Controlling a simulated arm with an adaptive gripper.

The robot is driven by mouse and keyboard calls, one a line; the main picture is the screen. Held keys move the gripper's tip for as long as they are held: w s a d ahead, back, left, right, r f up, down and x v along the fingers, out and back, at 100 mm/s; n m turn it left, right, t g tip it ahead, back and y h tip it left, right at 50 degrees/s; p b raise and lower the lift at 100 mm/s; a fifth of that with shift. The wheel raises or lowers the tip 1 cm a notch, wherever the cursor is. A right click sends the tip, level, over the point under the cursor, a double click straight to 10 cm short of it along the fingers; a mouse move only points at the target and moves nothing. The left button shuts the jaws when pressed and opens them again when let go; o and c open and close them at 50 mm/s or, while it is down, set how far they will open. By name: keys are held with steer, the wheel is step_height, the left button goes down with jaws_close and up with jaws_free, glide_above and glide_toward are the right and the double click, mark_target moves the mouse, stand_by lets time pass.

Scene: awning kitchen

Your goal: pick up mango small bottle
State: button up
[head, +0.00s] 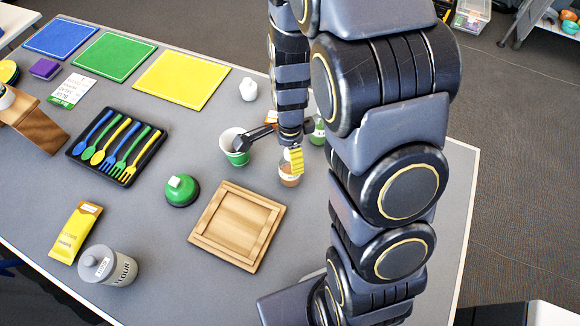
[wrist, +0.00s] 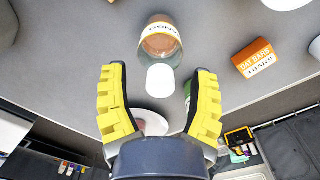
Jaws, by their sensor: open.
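The mango small bottle (head: 289,174) is a small clear bottle with orange-brown contents and a pale label, standing on the grey table right of the wooden tray. In the wrist view the bottle (wrist: 160,42) shows beyond the fingertips, with its white cap toward me between them. Its label is upside down there and hard to read. My gripper (wrist: 158,84) is open and empty, its yellow pads spread on either side of the cap line with gaps. In the head view my gripper (head: 272,150) is by the bottle and partly covers its top.
A green-and-white cup (head: 235,148) stands close left of the gripper. A green bottle (head: 318,132) stands just behind right. An oat bars box (wrist: 257,58) is near the bottle. The wooden tray (head: 237,187) and green round container (head: 182,190) lie left.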

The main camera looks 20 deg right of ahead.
jaws_close()
steer(key=shift+r, duration=0.15)
